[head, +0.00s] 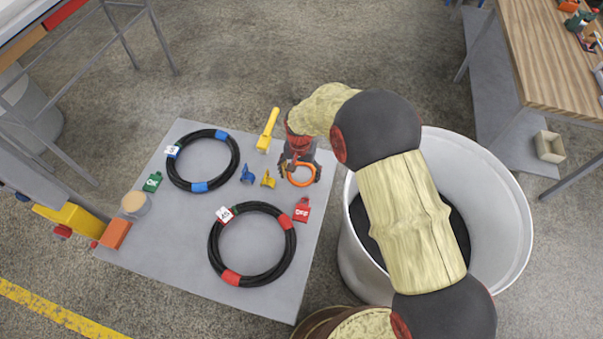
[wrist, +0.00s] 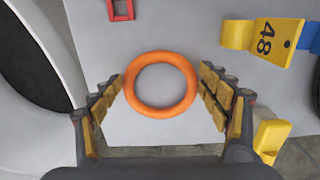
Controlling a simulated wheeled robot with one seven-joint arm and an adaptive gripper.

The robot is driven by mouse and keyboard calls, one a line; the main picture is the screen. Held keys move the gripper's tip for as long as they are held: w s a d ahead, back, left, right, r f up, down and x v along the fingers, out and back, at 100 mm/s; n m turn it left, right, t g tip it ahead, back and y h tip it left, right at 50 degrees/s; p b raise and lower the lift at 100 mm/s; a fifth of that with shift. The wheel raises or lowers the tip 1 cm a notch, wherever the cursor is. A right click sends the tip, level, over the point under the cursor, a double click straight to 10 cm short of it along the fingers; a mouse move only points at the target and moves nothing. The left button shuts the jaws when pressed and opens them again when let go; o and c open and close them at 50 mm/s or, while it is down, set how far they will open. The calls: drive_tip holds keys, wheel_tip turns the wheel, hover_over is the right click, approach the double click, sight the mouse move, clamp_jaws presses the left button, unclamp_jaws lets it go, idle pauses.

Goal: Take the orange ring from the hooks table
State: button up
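The orange ring (head: 301,183) lies near the right edge of the grey table (head: 180,235), by my gripper. In the wrist view the ring (wrist: 160,112) sits flat between my two fingers. My gripper (head: 299,168) points down over the ring. Its fingers (wrist: 160,85) are spread wide, one on each side of the ring and close to its outer edge. I cannot tell whether the pads touch it. My fingers hide part of the ring in the head view.
A white bin (head: 500,215) stands right beside the table.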

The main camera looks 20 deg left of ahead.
drive_tip(key=c, duration=0.6)
drive_tip(key=shift+c, duration=0.5)
drive_tip(key=shift+r, duration=0.1)
